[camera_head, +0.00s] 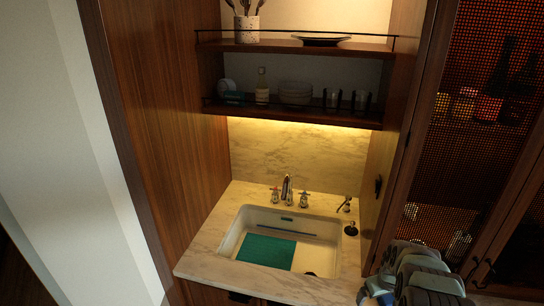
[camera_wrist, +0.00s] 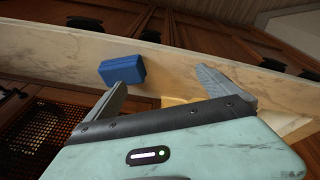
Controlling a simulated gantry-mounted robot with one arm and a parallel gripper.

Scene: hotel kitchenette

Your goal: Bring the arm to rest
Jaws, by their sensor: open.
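My gripper (camera_wrist: 161,77) shows in the wrist view with its two grey fingers spread wide apart and nothing between them. In the head view my arm is folded at the lower right corner, in front of the dark cabinet. Its fingers cannot be made out there.
A blue block (camera_wrist: 122,69), perhaps a sponge, lies on a pale stone surface beyond the left finger. The sink (camera_head: 232,232) holds a teal mat (camera_head: 266,251). A faucet (camera_head: 286,188) stands behind it. Shelves (camera_head: 290,47) hang above. A mesh-front cabinet (camera_head: 470,150) is right.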

